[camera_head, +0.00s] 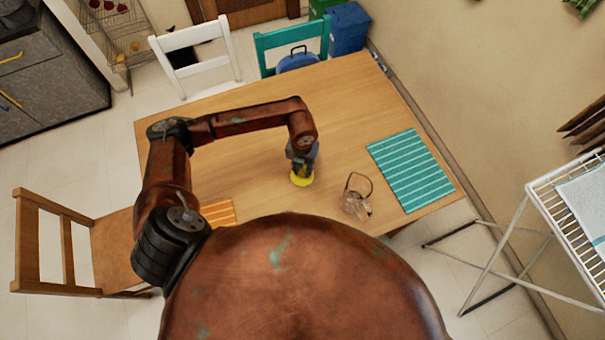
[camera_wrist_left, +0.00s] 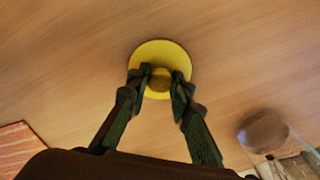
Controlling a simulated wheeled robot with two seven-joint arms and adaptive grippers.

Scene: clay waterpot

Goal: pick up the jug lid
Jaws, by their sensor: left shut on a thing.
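The jug lid is a yellow disc with a round knob. In the head view the lid (camera_head: 302,180) shows under my left gripper (camera_head: 301,169), near the middle of the wooden table. In the left wrist view the lid (camera_wrist_left: 160,52) lies beyond the fingertips, and my left gripper (camera_wrist_left: 161,83) is shut on its knob. I cannot tell whether the lid touches the table. A clear jug (camera_head: 356,204) with a thin handle is on the table to the right of the lid. Part of the jug also shows in the left wrist view (camera_wrist_left: 280,145). My right gripper is not in view.
The wooden table (camera_head: 340,110) has free room behind and around the lid. A teal striped mat (camera_head: 411,170) lies at the right and an orange striped mat (camera_head: 219,213) at the left. White (camera_head: 197,55) and teal (camera_head: 291,40) chairs stand behind; a drying rack (camera_head: 535,200) stands right.

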